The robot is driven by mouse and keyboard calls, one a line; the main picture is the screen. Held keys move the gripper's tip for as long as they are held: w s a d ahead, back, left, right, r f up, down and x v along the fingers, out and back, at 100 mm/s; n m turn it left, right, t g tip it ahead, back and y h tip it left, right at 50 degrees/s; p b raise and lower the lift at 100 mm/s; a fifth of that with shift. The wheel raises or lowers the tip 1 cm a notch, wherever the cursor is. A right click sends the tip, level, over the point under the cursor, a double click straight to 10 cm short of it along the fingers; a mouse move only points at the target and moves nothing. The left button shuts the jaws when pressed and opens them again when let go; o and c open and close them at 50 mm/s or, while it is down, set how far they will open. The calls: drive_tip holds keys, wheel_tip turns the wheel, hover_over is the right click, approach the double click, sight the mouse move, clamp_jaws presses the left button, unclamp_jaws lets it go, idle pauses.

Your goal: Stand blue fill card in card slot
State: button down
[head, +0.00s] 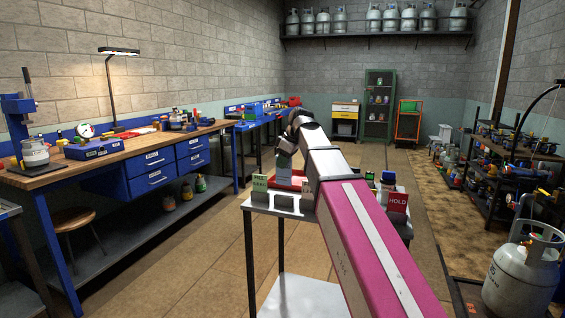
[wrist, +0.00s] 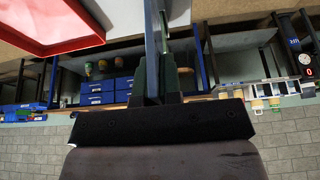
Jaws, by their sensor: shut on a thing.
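In the wrist view, my gripper (wrist: 154,72) is shut on a thin blue card (wrist: 150,38). The card is seen nearly edge-on and sticks up past the fingers. In the head view, my gripper end (head: 284,150) hangs over the left part of a small metal stand (head: 290,207), above a red and white tray (head: 291,181). I cannot make out the card slot in either view, and my arm covers the middle of the stand.
A green sign (head: 260,183) stands at the stand's left front and a red HOLD sign (head: 398,202) at its right. Small bottles (head: 388,179) stand behind that sign. A workbench (head: 132,147) lies left, and a gas cylinder (head: 524,270) right.

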sight(283, 182)
drive_tip(key=shift+d, duration=0.1)
drive_tip(key=shift+f, duration=3.2)
drive_tip(key=shift+f, duration=0.95)
drive_tip(key=c, duration=1.2)
unclamp_jaws()
drive_tip(key=shift+r, duration=0.1)
drive_tip(key=v, duration=1)
drive_tip(key=shift+d+r, duration=0.15)
drive_tip(key=shift+r, duration=0.15)
